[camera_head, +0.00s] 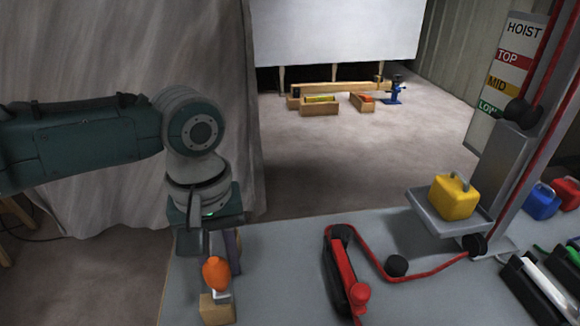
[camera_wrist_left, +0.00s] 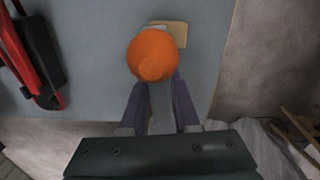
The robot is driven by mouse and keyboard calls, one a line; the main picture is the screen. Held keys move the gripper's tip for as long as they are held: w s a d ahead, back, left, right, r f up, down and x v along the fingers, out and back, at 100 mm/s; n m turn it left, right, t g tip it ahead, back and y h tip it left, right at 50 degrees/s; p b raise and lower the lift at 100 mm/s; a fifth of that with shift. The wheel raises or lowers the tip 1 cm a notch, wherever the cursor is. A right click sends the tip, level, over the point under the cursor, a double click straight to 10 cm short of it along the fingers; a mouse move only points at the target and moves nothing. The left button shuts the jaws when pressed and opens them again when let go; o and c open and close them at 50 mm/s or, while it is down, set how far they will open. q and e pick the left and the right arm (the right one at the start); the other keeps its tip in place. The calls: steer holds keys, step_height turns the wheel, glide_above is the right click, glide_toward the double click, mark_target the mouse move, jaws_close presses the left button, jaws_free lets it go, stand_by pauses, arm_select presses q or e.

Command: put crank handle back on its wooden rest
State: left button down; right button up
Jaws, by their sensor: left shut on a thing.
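The crank handle has an orange knob (camera_head: 215,271) and a grey metal arm. My left gripper (camera_head: 220,262) points down and is shut on the crank handle. In the left wrist view the orange knob (camera_wrist_left: 152,56) lies just beyond the fingertips, with the grey arm (camera_wrist_left: 162,108) between the two fingers. The small wooden rest (camera_head: 217,311) stands on the grey bench at the front, directly below the knob in the head view. In the left wrist view the wooden rest (camera_wrist_left: 179,34) is partly hidden behind the knob. I cannot tell whether handle and rest touch. My right gripper is not in view.
A black winch-like device with a red lever (camera_head: 347,280) stands to the right on the bench (camera_head: 275,270). Blue and red weights stand far right.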

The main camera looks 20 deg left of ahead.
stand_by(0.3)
arm_select(q)
steer(key=shift+c, duration=0.8)
jaws_free()
steer(key=shift+f, duration=0.1)
step_height(320, 180, up, 8)
steer(key=p, duration=0.9)
stand_by(0.5)
